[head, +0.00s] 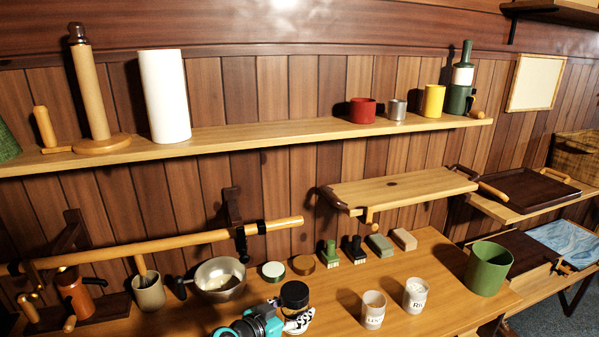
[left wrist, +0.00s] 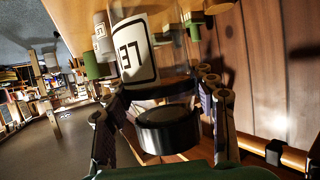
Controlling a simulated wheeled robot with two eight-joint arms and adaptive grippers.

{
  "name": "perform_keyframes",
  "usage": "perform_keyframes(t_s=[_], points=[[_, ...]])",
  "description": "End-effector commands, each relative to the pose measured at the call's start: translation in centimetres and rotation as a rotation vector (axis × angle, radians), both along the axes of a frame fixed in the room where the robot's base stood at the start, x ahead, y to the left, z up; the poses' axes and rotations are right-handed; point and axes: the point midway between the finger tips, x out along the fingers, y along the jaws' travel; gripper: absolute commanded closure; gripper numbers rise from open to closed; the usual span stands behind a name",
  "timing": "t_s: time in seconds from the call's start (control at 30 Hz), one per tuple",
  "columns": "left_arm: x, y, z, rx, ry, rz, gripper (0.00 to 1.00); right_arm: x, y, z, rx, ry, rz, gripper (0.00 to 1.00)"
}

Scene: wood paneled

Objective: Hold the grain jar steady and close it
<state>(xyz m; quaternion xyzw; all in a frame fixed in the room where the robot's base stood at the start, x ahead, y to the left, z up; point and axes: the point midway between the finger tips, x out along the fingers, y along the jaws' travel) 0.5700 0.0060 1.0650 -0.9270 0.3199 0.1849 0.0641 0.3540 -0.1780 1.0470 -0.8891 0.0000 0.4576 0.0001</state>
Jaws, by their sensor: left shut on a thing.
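The grain jar (left wrist: 138,52) is clear with a white label marked with black figures, and shows in the left wrist view with its black lid (left wrist: 168,128) toward my palm. In the head view the black lid (head: 294,292) is at the front middle of the table, with part of the label (head: 299,322) below it. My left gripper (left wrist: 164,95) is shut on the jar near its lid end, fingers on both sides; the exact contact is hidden. How firmly the lid sits cannot be told. In the head view my teal and black left gripper (head: 268,318) is beside it. My right gripper is not in view.
On the table (head: 440,260), two labelled cups (head: 373,310) (head: 415,295) and a green pot (head: 488,268) stand right of the jar. A shelf (head: 260,133) runs above.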

Motion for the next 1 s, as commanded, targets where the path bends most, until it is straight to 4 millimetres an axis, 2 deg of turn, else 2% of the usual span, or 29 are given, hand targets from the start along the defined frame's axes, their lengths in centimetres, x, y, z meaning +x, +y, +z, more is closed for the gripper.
perform_keyframes(t_s=[0.03, 0.2, 0.3, 0.4, 0.53, 0.8, 0.93, 1.0], points=[[-0.1, 3.0, -0.4, 0.000, 0.000, 0.060, 0.96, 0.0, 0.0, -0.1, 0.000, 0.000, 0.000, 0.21], [-1.2, 10.8, -1.3, -0.001, -0.001, 0.223, 0.96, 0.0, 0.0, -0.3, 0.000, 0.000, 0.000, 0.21], [-2.1, 14.1, -1.7, -0.001, 0.000, 0.295, 0.96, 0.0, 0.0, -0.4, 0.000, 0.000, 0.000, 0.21], [-2.7, 16.1, -2.0, -0.002, 0.000, 0.342, 0.96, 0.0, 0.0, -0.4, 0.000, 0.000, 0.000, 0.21], [-3.1, 17.2, -2.1, -0.001, 0.000, 0.365, 0.96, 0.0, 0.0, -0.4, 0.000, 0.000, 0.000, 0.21], [-3.1, 17.2, -2.1, -0.001, -0.001, 0.366, 0.96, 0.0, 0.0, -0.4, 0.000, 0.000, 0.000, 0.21], [-3.4, 16.6, -2.0, -0.002, 0.000, 0.345, 0.96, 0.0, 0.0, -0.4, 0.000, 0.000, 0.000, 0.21], [-3.8, 15.8, -1.8, -0.002, 0.002, 0.311, 0.96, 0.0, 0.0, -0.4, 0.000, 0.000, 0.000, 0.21]])
